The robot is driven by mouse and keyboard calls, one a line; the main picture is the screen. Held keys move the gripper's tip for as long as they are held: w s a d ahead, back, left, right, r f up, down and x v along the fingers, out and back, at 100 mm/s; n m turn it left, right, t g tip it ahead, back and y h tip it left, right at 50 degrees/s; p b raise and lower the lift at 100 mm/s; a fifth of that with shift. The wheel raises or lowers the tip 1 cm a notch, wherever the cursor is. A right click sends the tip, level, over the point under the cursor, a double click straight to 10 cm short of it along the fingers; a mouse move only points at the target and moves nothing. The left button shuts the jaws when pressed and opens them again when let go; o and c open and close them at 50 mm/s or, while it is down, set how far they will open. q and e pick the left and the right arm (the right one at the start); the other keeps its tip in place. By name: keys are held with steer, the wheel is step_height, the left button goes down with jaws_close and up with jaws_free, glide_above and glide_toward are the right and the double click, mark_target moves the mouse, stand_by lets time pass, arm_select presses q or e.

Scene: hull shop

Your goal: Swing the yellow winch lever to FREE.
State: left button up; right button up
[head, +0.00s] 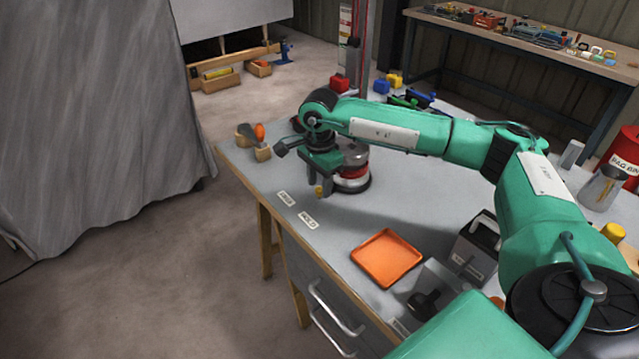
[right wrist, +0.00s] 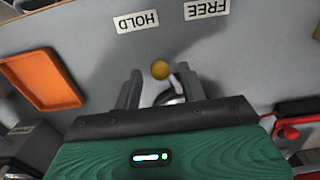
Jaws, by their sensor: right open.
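The winch (head: 352,176), with a red and pale drum on a dark base, stands on the grey bench, partly hidden by my right arm. Its lever ends in a round yellow knob (head: 319,192), which also shows in the right wrist view (right wrist: 160,69). My right gripper (right wrist: 159,82) is open, with one finger on each side of the lever and the knob just beyond the fingertips. I cannot tell whether the fingers touch it. The HOLD label (right wrist: 138,21) and FREE label (right wrist: 207,8) lie on the bench beyond; the knob is nearer HOLD. My left gripper is out of view.
An orange tray (head: 387,258) and a grey box with a handle (head: 474,248) are on the bench nearer me. A wooden tool with an orange part (head: 257,141) sits at the far left corner. The bench around the labels is clear.

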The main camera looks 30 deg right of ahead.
steer(key=shift+f, duration=0.45)
steer(key=shift+c, duration=0.2)
jaws_close()
